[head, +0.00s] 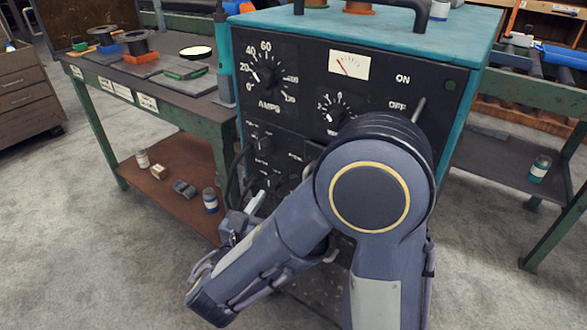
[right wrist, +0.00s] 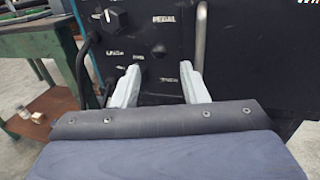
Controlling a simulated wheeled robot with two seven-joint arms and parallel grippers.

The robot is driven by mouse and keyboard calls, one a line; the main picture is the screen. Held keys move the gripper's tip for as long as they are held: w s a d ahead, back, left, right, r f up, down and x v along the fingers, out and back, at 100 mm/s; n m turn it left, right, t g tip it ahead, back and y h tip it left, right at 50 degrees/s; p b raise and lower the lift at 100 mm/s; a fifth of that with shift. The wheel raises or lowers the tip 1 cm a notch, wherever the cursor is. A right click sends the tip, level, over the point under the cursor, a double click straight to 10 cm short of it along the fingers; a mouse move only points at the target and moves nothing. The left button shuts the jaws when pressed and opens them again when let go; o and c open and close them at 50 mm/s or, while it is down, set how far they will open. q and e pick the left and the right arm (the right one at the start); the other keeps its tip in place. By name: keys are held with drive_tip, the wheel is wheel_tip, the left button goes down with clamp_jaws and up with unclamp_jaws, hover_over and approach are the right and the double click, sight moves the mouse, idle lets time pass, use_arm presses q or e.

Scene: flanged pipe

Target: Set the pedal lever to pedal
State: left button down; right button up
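The welding machine's black front panel (head: 290,95) faces me in the head view. In the right wrist view the word PEDAL (right wrist: 163,20) is printed on it, with a small round dark fitting (right wrist: 158,50) below and another label lower down. A pale metal rod (right wrist: 201,32) stands right of these. I cannot tell which part is the pedal lever or how it is set. My right gripper (right wrist: 165,72) is open and empty before the panel, fingers either side of the lower label. In the head view it (head: 250,205) is small and partly hidden. My left gripper is out of view.
A dark knob (right wrist: 117,18) and a black cable (right wrist: 82,70) are left of the gripper. An ON/OFF lever (head: 419,108) is at the panel's upper right. A green workbench (head: 150,100) stands at left, another bench (head: 520,95) at right. Grey floor is clear in front.

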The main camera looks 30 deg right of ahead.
sight(284, 179)
drive_tip(key=b+x, duration=0.1)
drive_tip(key=x, duration=0.7)
drive_tip(key=shift+w, duration=0.1)
drive_tip(key=c, duration=0.9)
drive_tip(key=shift+d+r+g+y+p, duration=0.1)
drive_tip(key=shift+r+g+y+p, duration=0.35)
drive_tip(key=shift+p, duration=0.8)
clamp_jaws()
drive_tip(key=shift+f, duration=0.2)
